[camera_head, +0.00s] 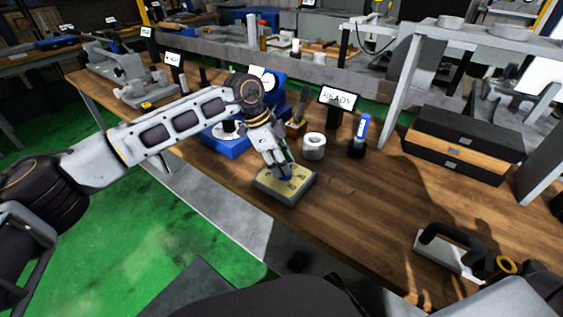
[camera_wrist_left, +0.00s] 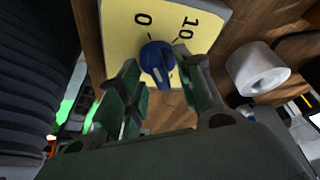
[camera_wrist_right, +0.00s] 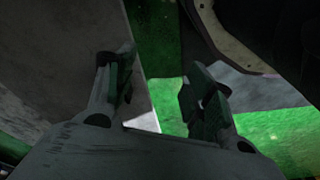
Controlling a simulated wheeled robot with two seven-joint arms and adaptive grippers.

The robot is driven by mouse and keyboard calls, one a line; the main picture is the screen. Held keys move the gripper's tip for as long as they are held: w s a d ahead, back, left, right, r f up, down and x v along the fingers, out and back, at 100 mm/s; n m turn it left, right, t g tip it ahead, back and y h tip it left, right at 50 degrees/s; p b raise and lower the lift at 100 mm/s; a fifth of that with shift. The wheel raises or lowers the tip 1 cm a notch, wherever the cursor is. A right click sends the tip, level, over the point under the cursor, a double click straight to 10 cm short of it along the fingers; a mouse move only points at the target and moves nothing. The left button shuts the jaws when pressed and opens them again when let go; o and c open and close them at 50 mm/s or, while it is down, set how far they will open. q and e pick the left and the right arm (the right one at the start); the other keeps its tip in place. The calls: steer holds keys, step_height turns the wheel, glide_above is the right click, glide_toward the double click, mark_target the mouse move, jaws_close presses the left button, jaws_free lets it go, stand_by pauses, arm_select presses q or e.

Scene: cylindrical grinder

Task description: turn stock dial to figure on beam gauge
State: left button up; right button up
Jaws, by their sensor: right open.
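The stock dial is a blue knob on a pale yellow plate with black figures (camera_head: 296,184), in a grey box on the bench's front edge. In the left wrist view the blue knob (camera_wrist_left: 157,62) sits between the figures 0 and 10. My left gripper (camera_head: 281,166) reaches down over it. Its fingers (camera_wrist_left: 160,82) stand open on either side of the knob; firm contact cannot be made out. A blue device with a round white face (camera_head: 266,83) stands behind my left wrist, partly hidden; I cannot tell whether it is the beam gauge. My right gripper (camera_wrist_right: 157,98) is open and empty.
A white ring-shaped roll (camera_head: 314,146), a "READS" sign (camera_head: 340,98) and a blue-and-white item in a black stand (camera_head: 361,132) are behind the dial box. A drawer box (camera_head: 464,146) is at right. Bare wooden bench top (camera_head: 365,205) lies right of the dial.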

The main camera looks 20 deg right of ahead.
arm_select(q)
jaws_close()
